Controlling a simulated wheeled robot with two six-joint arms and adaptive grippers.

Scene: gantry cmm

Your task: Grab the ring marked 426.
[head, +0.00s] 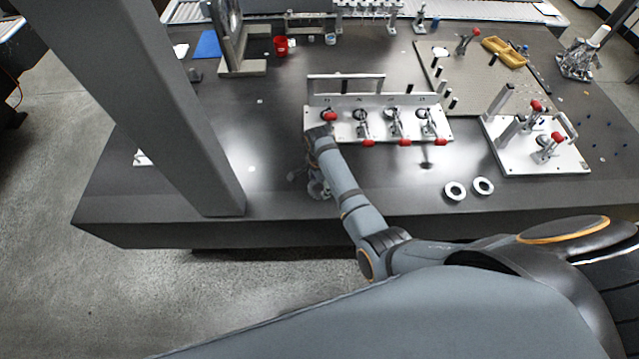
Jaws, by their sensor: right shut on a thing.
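My right gripper (318,187) hangs low over the front part of the dark table, left of my forearm. It is shut on a small pale thing that looks like a ring; my gripper covers most of it, and no marking can be read. My left gripper is not in view.
A white fixture plate (380,136) with several red-tipped clamps stands behind my right wrist. Another clamp plate (545,165) is at the right. A grey column (150,110) rises at the left. A red cup (281,46) stands at the back. The table between column and gripper is mostly clear.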

